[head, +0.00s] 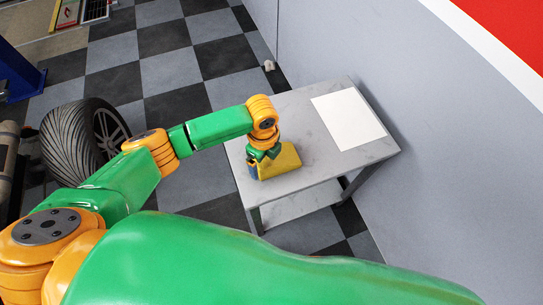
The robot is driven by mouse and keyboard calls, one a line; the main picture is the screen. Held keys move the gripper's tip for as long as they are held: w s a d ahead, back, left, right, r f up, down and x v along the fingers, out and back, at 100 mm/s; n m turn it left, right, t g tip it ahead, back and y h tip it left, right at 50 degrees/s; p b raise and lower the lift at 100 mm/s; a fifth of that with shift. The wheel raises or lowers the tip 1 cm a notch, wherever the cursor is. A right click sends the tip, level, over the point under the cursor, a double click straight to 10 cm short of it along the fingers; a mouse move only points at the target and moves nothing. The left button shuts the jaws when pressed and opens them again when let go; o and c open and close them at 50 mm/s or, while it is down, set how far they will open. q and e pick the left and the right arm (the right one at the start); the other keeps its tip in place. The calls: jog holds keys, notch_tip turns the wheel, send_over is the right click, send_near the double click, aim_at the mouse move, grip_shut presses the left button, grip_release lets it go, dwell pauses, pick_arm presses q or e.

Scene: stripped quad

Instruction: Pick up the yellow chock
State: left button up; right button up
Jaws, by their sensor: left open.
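The yellow chock (282,162) is a wedge-shaped block on the grey table (307,110), near its left edge. My left arm, green and orange, comes in from the left and bends down over the chock. My left gripper (259,165) is open at the chock's left end, with its wrist above. The wrist and gripper hide part of the chock, and I cannot tell whether the fingers touch it. My right gripper is not in view.
A white sheet (348,119) lies on the table's right part. A grey wall (400,75) stands close along the table's right side. A tyre (80,140) stands on the chequered floor at left. The table's front part is clear.

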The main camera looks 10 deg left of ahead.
pick_arm(q)
jog(key=shift+w+d+f, duration=0.1)
jog(key=shift+w+f, duration=0.15)
jog(key=shift+c, duration=0.8)
jog(key=shift+s, duration=0.1)
grip_shut()
